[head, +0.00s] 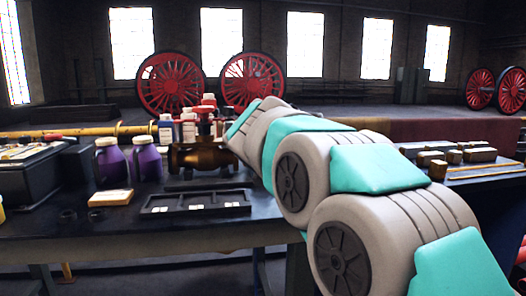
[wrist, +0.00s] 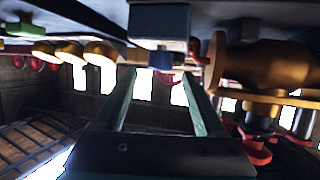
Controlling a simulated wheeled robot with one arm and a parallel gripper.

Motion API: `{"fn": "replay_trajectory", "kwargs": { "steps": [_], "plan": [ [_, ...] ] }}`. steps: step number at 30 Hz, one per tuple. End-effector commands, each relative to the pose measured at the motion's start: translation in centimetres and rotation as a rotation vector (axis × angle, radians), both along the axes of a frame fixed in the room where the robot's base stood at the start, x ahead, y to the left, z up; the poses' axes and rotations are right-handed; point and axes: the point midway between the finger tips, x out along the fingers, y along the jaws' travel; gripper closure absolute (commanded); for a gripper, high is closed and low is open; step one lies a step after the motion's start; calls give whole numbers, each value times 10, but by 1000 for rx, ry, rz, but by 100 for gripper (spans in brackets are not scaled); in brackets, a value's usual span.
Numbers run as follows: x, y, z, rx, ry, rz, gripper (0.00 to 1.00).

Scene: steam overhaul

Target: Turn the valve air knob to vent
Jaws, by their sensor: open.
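A brass valve body (head: 198,157) stands on the dark workbench, just left of my arm's end in the head view. Its brass flange and body also show at the right of the wrist view (wrist: 268,62). A grey-blue block (wrist: 158,22) with a small blue stub (wrist: 163,61) hangs at the top centre of the wrist view, which looks upside down. I cannot tell for sure whether this stub is the air knob. My gripper (wrist: 159,74) is open, with its green fingers either side of the stub in the picture; contact cannot be told. My arm hides the gripper in the head view.
A black compartment tray (head: 195,212), a yellowish block (head: 110,198) and two purple bottles (head: 147,160) sit on the workbench (head: 190,232). White bottles (head: 188,127) stand behind the valve. Brass-coloured blocks (head: 432,160) lie to the right of my arm.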

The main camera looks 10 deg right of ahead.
Motion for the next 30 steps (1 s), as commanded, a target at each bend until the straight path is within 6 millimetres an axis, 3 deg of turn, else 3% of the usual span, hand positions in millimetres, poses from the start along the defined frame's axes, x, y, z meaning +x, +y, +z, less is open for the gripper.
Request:
{"fn": "replay_trajectory", "kwargs": {
  "steps": [9,21,30],
  "plan": [
    [36,-10,-16,2,3,0,28],
    [42,-12,-19,1,1,-1,28],
    [42,-12,-19,1,2,-1,61]
  ]
}}
